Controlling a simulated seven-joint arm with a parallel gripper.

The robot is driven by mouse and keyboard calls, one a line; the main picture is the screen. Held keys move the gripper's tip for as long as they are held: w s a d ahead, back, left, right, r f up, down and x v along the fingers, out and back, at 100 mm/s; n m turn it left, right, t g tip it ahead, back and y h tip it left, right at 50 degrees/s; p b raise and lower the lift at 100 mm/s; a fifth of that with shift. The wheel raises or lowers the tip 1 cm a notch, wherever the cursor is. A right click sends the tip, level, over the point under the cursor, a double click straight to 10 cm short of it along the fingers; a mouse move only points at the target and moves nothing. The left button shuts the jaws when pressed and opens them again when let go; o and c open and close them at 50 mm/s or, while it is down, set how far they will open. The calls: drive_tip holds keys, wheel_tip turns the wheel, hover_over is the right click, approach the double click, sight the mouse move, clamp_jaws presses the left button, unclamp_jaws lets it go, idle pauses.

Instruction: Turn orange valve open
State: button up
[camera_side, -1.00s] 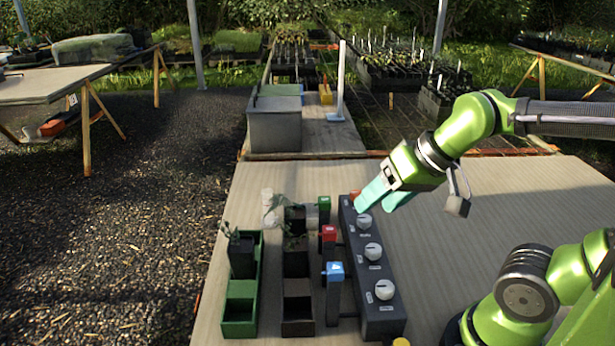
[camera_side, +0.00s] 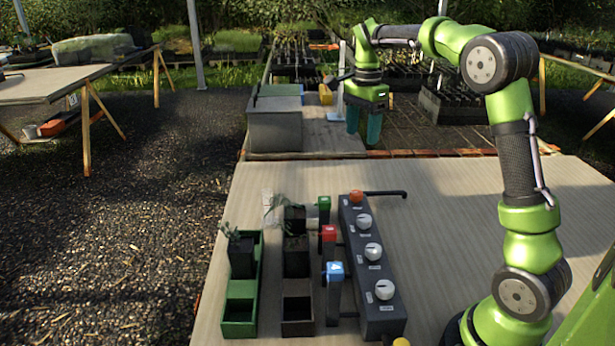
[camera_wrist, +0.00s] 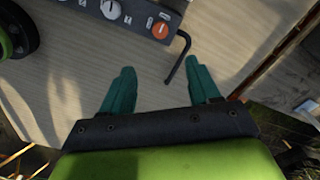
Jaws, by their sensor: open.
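The orange valve (camera_side: 356,196) is a round knob at the far end of a dark control box (camera_side: 366,262), which lies on the table. It also shows in the wrist view (camera_wrist: 160,29), at the top, with a pale mark on its face. A black bent pipe (camera_side: 386,193) leaves the box beside it and runs to the right. My gripper (camera_side: 363,140) has teal fingers pointing down, raised clear of the box, beyond its far end in the side view. In the wrist view, the fingers (camera_wrist: 160,85) are wide apart with nothing between them.
Several white knobs (camera_side: 373,251) line the box. Green (camera_side: 324,203), red (camera_side: 328,233) and blue (camera_side: 335,268) capped taps stand left of it. A green tray (camera_side: 239,329) and a dark tray (camera_side: 297,328) hold small potted plants. The table right of the box is clear.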

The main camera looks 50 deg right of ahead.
sight(357, 192)
wheel_tip(357, 192, down, 17)
drive_tip(key=shift+r, duration=0.2)
idle(0.3)
drive_tip(key=c, duration=1)
